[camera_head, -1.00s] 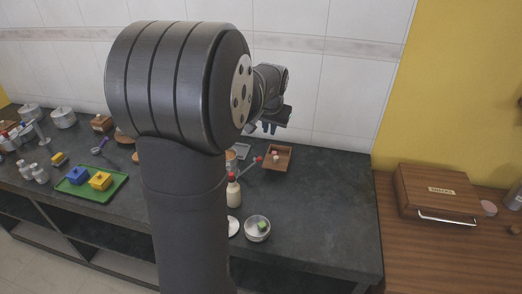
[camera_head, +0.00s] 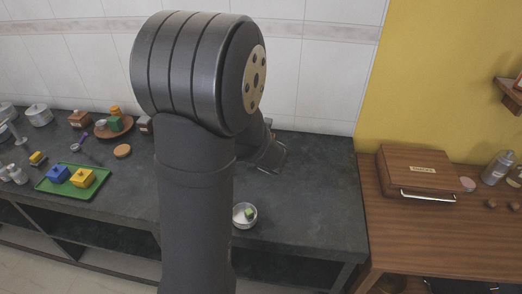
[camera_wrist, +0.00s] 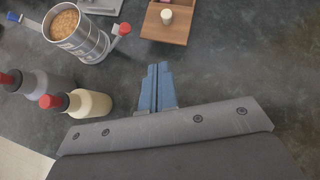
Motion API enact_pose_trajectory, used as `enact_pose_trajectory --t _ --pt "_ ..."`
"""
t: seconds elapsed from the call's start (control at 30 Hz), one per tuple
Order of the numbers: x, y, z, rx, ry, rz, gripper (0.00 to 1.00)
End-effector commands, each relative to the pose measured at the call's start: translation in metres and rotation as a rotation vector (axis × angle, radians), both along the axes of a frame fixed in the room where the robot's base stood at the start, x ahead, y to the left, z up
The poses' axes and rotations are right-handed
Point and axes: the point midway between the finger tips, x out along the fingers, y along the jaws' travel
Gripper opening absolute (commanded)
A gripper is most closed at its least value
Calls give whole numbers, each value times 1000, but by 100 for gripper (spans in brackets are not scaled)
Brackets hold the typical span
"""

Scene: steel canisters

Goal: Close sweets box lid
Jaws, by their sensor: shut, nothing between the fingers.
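My gripper (camera_wrist: 157,88) is shut and empty in the wrist view, its blue fingers together over the dark counter. In the head view my arm hides most of it. A small wooden box or tray (camera_wrist: 176,30) with a small whitish piece on it lies just beyond the fingertips, apart from them and cut off by the top edge. I cannot tell whether it has a lid. A larger wooden box (camera_head: 405,160) with a pale label and a metal handle sits on the wooden table at the right. It looks shut; its label is too small to read surely.
Beside my gripper stand a steel canister of brown grains (camera_wrist: 77,35) and a cream bottle (camera_wrist: 90,104) with a red cap. A metal bowl (camera_head: 244,221) stands near the counter front, and a green tray (camera_head: 74,189) with blocks is left. The counter's right end is clear.

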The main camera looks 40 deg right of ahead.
Motion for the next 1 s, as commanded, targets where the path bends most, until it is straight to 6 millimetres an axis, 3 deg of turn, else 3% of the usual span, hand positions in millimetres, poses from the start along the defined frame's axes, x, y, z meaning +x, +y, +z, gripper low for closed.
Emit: enact_pose_trajectory --t 0.13,0.33,0.93,1.0 --pt "-12 -2 -10 79 -27 -122 0" --pt "-8 -5 -18 96 -33 -145 0" --pt "51 -39 -78 92 -32 -140 0" --pt "61 -45 -76 89 -34 -138 0"
